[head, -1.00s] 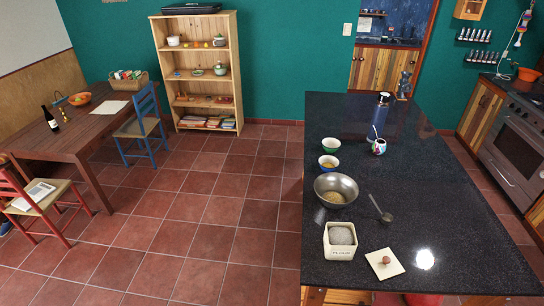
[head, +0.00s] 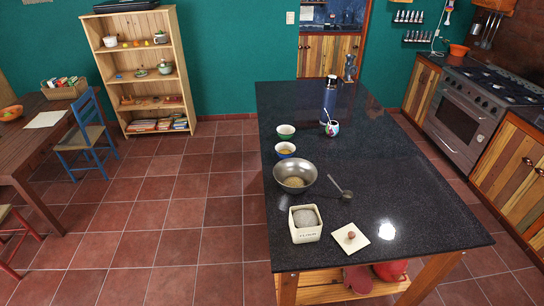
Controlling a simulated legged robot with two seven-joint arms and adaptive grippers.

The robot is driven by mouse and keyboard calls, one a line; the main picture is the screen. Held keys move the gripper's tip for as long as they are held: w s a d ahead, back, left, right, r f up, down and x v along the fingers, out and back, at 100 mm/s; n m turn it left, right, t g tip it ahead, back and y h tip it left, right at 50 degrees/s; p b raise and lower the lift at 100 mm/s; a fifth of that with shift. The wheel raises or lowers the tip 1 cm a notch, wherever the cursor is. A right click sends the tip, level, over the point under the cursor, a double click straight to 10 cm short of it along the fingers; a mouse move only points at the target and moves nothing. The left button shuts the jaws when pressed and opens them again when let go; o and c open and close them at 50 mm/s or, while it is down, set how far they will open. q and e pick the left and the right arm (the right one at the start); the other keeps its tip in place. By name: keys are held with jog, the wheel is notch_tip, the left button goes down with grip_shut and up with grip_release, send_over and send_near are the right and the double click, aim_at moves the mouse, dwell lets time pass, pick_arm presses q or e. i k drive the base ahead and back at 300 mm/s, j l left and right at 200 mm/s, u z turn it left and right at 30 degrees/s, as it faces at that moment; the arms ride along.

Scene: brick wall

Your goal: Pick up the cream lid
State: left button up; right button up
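The cream lid (head: 346,241) is a square, flat piece with a round brown knob (head: 351,235). It lies knob up on the dark island counter (head: 410,200), near its front edge. Just left of it stands an open, square cream flour container (head: 296,232) with pale contents. The lid is apart from the container. Neither of my grippers shows in the head view.
A metal bowl (head: 309,181) and a measuring scoop (head: 346,194) lie behind the lid. Two small bowls, a painted cup (head: 332,128) and a blue bottle (head: 329,97) stand farther back. The counter's right side is clear. Open tiled floor (head: 170,235) lies left of the island.

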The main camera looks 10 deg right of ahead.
aim_at(349, 237)
jog(key=z, duration=1.25)
